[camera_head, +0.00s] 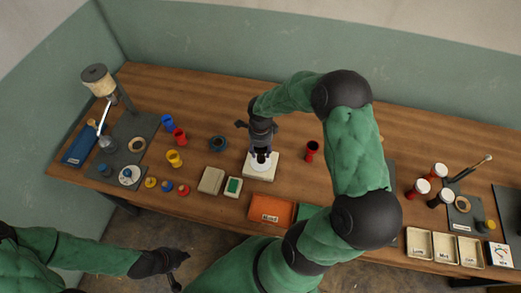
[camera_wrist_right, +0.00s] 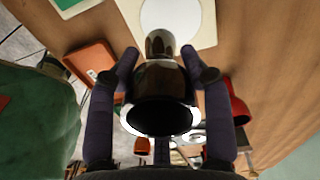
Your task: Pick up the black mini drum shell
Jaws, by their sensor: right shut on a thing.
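The glossy black mini drum shell (camera_wrist_right: 160,90) is between the fingers of my right gripper (camera_wrist_right: 162,66) in the right wrist view. Its wide open rim faces the camera and its narrower end points toward a white disc (camera_wrist_right: 172,15) on a pale square base. In the head view my right gripper (camera_head: 262,152) points down over that pale base (camera_head: 250,171) and hides most of the shell. I cannot tell whether the shell touches the disc. My left gripper (camera_head: 175,262) is empty, off the table's front edge; its fingers look apart.
Red, blue and yellow cups (camera_head: 174,158) stand left of the base, with a dark ring-shaped piece (camera_head: 218,143) nearer. A red cup (camera_head: 312,150) stands close on the right. An orange tray (camera_head: 271,209) and small boxes (camera_head: 211,181) lie in front. White-topped drums (camera_head: 421,186) stand far right.

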